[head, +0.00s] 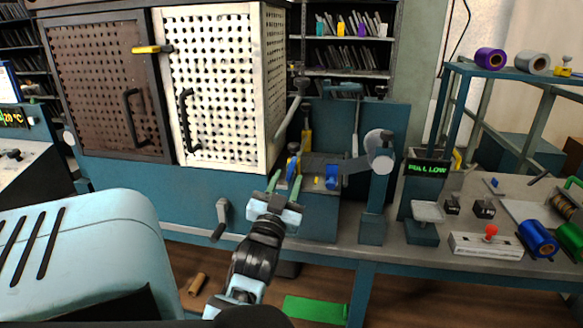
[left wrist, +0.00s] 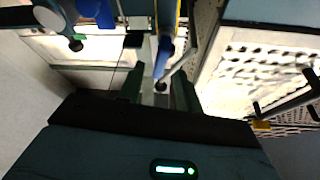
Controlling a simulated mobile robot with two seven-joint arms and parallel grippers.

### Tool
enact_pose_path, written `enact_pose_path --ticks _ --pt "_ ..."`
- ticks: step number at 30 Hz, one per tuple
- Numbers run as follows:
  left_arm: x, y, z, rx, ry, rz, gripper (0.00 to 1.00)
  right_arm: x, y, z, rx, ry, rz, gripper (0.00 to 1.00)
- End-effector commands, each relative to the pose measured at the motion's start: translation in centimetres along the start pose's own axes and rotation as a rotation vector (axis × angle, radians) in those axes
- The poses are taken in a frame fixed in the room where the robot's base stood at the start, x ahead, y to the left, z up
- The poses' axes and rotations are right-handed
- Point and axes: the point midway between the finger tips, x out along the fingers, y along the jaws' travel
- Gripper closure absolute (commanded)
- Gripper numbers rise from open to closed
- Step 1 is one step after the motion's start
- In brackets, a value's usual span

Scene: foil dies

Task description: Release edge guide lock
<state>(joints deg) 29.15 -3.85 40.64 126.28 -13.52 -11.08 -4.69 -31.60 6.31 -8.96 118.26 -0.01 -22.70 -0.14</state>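My left gripper (head: 284,184) reaches the machine's work bed from the front, its two green fingers apart. A blue lever-like part (head: 292,167) stands just beyond the fingertips. In the left wrist view, a blue part (left wrist: 163,56) shows in the gap between the fingers of my left gripper (left wrist: 160,92); I cannot tell whether they touch it. A second blue part (head: 332,176) sits to the right on the bed (head: 318,167). I cannot tell which blue part is the edge guide lock. My right gripper is not in view.
A perforated white cabinet (head: 215,90) stands to the left of the bed. A crank (head: 221,219) juts from the front below it. Foil rolls (head: 538,239) and a sign (head: 427,169) are further right.

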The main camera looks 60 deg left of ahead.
Motion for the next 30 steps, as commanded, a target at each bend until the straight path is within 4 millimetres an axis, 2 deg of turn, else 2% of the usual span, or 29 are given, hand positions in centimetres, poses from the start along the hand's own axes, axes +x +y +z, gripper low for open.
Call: enact_pose_path --ticks 3,9,20,21,28,30 --pt "2.0 0.0 -0.2 -0.001 0.004 -0.001 0.65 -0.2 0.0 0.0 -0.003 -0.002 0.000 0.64" --pt "4.1 0.0 0.0 -0.001 0.000 0.000 0.65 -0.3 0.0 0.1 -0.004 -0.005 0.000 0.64" --pt "4.7 0.0 0.0 -0.001 -0.001 0.001 0.65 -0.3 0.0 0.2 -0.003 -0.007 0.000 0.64" --pt "4.7 0.0 0.0 -0.001 -0.001 0.001 0.67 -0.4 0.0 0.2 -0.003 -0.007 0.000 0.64" --pt "4.7 0.0 0.0 0.000 -0.001 0.001 0.97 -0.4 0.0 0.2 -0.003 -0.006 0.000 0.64" --pt "4.7 0.0 0.0 0.000 -0.001 0.001 1.00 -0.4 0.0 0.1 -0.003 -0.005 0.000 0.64"
